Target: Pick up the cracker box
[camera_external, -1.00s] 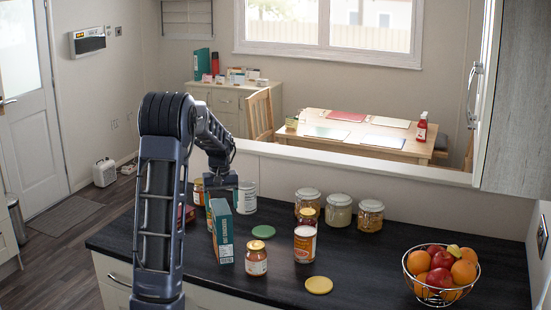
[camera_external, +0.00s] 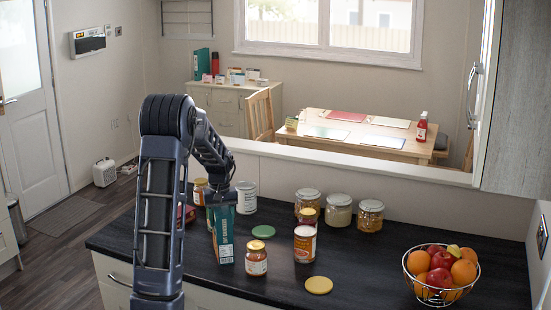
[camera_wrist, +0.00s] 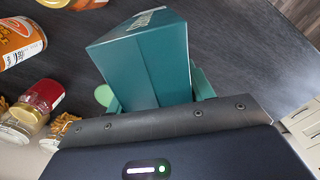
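The cracker box (camera_external: 223,240) is a teal carton standing upright on the dark counter. In the wrist view the cracker box (camera_wrist: 140,72) is large and reaches between my fingers. My gripper (camera_external: 222,200) is right over its top in the external view and hides its upper edge. In the wrist view my gripper (camera_wrist: 158,97) has one finger on each side of the box. The fingers look spread around it, and no firm grip shows. The box's inner end is hidden by the gripper body.
A small jar (camera_external: 256,261) stands close right of the box, with a taller jar (camera_external: 305,244) beyond. A white can (camera_external: 246,198) and an orange-labelled jar (camera_external: 200,191) stand behind it. Lids lie on the counter. A fruit basket (camera_external: 440,274) is at the right.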

